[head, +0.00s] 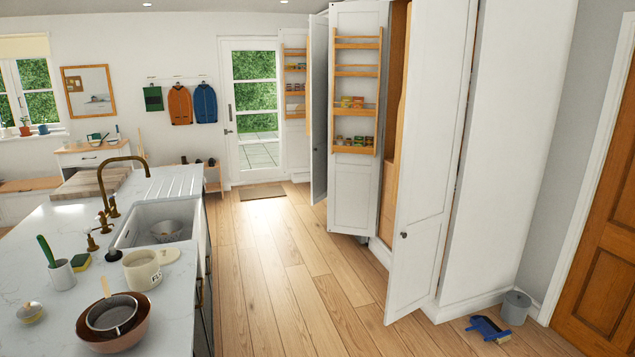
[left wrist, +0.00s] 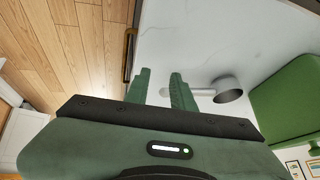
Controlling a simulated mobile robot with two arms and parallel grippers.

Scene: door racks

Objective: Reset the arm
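My left gripper (left wrist: 159,76) shows in the left wrist view, with its two green fingers apart and nothing visible between them. A white worktop (left wrist: 205,40) fills the view beyond the fingertips. A small grey round vessel with a pale handle (left wrist: 228,89) shows just to the right of the fingers; I cannot tell how far away it is. Neither of my arms shows in the head view, and my right gripper is in no view.
A marble worktop with a sink (head: 160,222), a cream pot (head: 142,268) and copper bowls (head: 113,318) is at left. Open white cupboard doors (head: 430,160) with racks (head: 354,115) stand at right. The wooden floor (head: 290,270) between is clear. A blue dustpan (head: 488,328) lies at lower right.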

